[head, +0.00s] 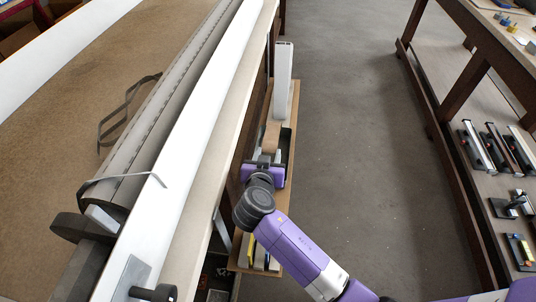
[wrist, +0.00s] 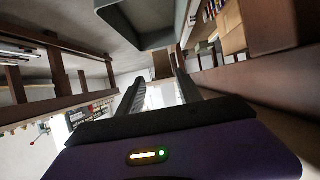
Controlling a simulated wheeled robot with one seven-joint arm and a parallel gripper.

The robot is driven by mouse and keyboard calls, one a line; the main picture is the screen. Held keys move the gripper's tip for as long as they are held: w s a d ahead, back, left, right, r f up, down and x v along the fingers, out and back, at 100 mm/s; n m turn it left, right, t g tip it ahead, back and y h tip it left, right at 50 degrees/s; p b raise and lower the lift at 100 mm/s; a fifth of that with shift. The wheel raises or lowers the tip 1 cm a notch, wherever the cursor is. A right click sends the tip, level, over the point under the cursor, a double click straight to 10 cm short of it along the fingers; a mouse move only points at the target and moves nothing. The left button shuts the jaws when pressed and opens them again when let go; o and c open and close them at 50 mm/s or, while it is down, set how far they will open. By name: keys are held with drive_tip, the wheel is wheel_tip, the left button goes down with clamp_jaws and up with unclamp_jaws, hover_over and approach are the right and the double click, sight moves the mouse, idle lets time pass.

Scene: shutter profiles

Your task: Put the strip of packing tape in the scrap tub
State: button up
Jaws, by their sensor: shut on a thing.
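The tan strip of packing tape (head: 272,136) shows just beyond my gripper (head: 266,158) in the head view. In the wrist view my gripper (wrist: 162,77) has its two fingers on either side of the tan strip (wrist: 162,65), shut on its near end. A dark grey tub (head: 287,145), which looks like the scrap tub, stands on the narrow low board, partly hidden by the strip and gripper. The strip overlaps the tub's left part from above; its height over it is hard to tell. A grey tub (wrist: 150,39) also shows at the top of the wrist view.
A white upright box (head: 284,65) stands behind the tub. The long bench (head: 190,225) with shutter profiles (head: 165,100) runs close on the left. A dark grey strap (head: 112,125) lies on it. A shelved table (head: 460,95) stands at right, with open floor (head: 350,120) between.

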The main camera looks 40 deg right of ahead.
drive_tip(key=o, duration=1.4)
drive_tip(key=v, duration=0.8)
drive_tip(key=shift+r, duration=0.1)
